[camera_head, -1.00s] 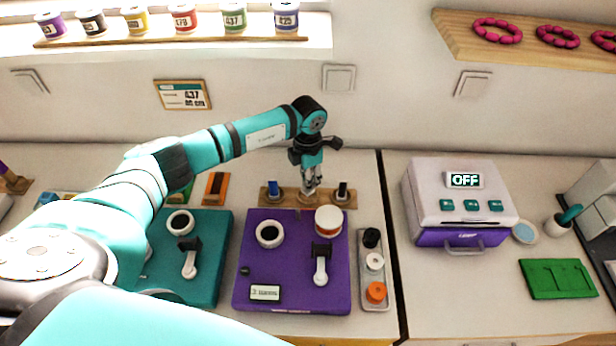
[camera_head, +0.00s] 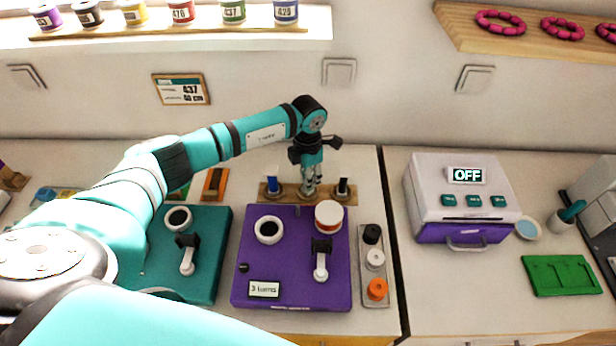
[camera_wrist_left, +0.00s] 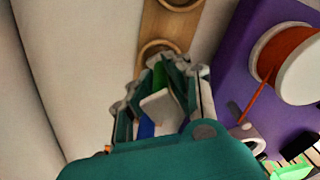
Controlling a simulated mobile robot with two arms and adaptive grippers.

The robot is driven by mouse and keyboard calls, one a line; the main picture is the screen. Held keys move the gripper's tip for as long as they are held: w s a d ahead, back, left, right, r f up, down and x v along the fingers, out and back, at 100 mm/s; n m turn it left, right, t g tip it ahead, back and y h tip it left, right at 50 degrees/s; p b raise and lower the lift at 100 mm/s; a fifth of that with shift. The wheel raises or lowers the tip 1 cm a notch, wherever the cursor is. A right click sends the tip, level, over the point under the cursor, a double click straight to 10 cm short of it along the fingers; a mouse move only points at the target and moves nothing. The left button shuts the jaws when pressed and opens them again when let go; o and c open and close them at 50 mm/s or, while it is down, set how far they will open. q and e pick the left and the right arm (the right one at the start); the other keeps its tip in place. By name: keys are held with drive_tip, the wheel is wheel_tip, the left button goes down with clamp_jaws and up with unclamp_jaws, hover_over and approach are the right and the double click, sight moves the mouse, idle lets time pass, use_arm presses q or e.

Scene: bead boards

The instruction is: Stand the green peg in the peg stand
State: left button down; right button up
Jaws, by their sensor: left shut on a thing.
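My left gripper (camera_head: 308,190) points down over the middle of the wooden peg stand (camera_head: 327,200), behind the purple board. In the left wrist view its fingers (camera_wrist_left: 158,90) are closed around a narrow green piece, the green peg (camera_wrist_left: 158,76). The peg's lower end and its fit with the stand are hidden by the fingers. A blue peg (camera_head: 272,185) stands at the stand's left end and a black peg (camera_head: 342,186) at its right end. The stand (camera_wrist_left: 183,28) with ring-shaped seats also shows in the left wrist view. My right gripper is not in view.
The purple board (camera_head: 290,250) holds a white spool (camera_head: 328,215) and a cup. A teal board (camera_head: 205,270) lies to its left. A tray (camera_head: 371,300) of small beads lies to its right. A purple-and-white machine (camera_head: 462,200) stands on the right counter.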

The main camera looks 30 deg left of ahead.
use_arm(q)
drive_tip(key=shift+f+b, duration=0.3)
drive_tip(key=shift+b, duration=0.05)
drive_tip(key=c, duration=1.2)
unclamp_jaws()
drive_tip(key=shift+r, duration=0.15)
drive_tip(key=shift+r+p, duration=2.25)
drive_tip(key=shift+r, duration=1.2)
